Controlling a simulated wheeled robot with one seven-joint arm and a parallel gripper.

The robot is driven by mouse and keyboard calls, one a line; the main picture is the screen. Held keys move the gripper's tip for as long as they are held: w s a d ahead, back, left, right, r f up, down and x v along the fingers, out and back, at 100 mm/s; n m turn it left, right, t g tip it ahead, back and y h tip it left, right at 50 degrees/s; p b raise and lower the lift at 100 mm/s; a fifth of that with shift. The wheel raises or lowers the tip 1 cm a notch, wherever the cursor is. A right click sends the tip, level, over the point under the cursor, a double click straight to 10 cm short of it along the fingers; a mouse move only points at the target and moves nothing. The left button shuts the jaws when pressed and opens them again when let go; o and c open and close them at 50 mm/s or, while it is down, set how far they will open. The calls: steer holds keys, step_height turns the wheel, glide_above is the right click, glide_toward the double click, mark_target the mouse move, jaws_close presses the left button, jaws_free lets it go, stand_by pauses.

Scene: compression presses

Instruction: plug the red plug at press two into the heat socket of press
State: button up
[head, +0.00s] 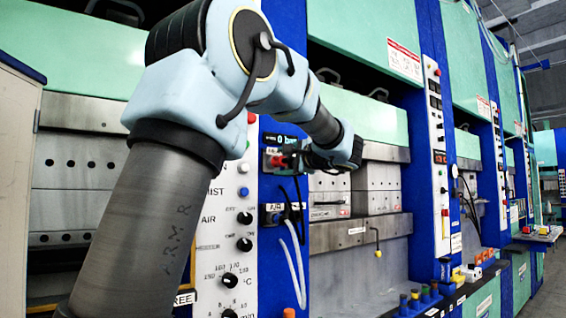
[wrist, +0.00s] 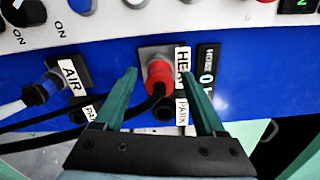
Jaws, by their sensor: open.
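The red plug (wrist: 159,80) with a black cable sits at a grey socket plate (wrist: 147,52) beside a label reading HEAT (wrist: 183,66) in the wrist view. It looks inserted there, but its exact depth cannot be told. My gripper (wrist: 157,72) is open, with one green finger on each side of the plug and gaps visible between. A dark round holder (wrist: 163,110) by a PARK label (wrist: 181,111) is just below, partly behind the cable. In the head view the red plug (head: 277,160) shows small on the blue column; my fingers are hard to make out there.
In the head view, pale hoses (head: 293,270) hang from the AIR connection. A press opening (head: 375,195) is to the right of the column.

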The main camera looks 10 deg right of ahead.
steer(key=shift+s, duration=0.1)
steer(key=b+v, duration=0.3)
steer(key=v, duration=0.7)
steer(key=shift+s+d, duration=0.25)
steer(key=a+f+n+g+h+p, duration=0.1)
steer(key=a+f+g, duration=0.55)
steer(key=f, duration=0.75)
steer(key=a+f+n+g+h+p, duration=0.15)
steer(key=a+f+g, duration=0.25)
steer(key=a+f, duration=0.85)
steer(key=s+a+f+n+g+h, duration=0.2)
steer(key=s+f+n, duration=0.3)
steer(key=s+f, duration=0.2)
steer(key=s+a+f+n+g+h, duration=0.2)
steer(key=s+a+f+n+h, duration=0.1)
steer(key=s+f+n, duration=0.3)
step_height(320, 180, down, 5)
steer(key=shift+s+a+r+p, duration=0.15)
steer(key=shift+s+p, duration=0.15)
steer(key=shift+s, duration=0.85)
